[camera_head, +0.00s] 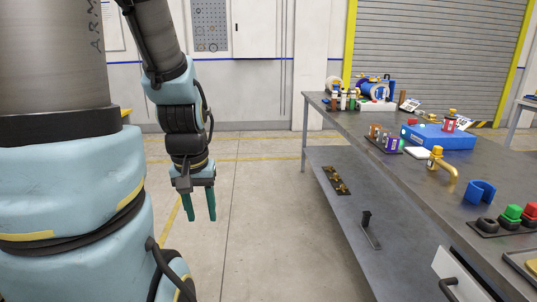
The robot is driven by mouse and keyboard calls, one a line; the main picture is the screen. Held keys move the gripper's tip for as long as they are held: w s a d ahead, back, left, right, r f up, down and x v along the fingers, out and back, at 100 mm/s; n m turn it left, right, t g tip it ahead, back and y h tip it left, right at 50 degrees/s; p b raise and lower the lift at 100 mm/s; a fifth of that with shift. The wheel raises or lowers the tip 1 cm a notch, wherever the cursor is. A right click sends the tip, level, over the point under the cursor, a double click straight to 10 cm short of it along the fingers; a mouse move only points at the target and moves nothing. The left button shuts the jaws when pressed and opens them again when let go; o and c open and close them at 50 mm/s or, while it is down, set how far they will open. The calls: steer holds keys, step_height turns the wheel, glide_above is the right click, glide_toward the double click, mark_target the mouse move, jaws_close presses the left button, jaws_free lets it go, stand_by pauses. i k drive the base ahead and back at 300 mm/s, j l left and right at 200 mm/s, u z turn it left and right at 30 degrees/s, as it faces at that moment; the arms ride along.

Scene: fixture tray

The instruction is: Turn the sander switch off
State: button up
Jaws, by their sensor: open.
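My gripper (200,206) hangs over open floor to the left of the workbench (390,135). Its two green fingers point down, apart, with nothing between them. A blue and white machine (373,91) stands at the far end of the bench top. It may be the sander, but it is too small and crowded to be sure. I cannot make out the sander switch or its position. My gripper is well apart from the machine and the bench.
A lower shelf (345,215) holds small parts. The floor (255,230) between my gripper and the bench is clear.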

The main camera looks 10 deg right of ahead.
mark_target(411, 122)
steer(key=i+z, duration=0.2)
steer(key=i, duration=0.75)
steer(key=i+j+z, duration=0.2)
steer(key=i, duration=0.75)
steer(key=l, duration=0.1)
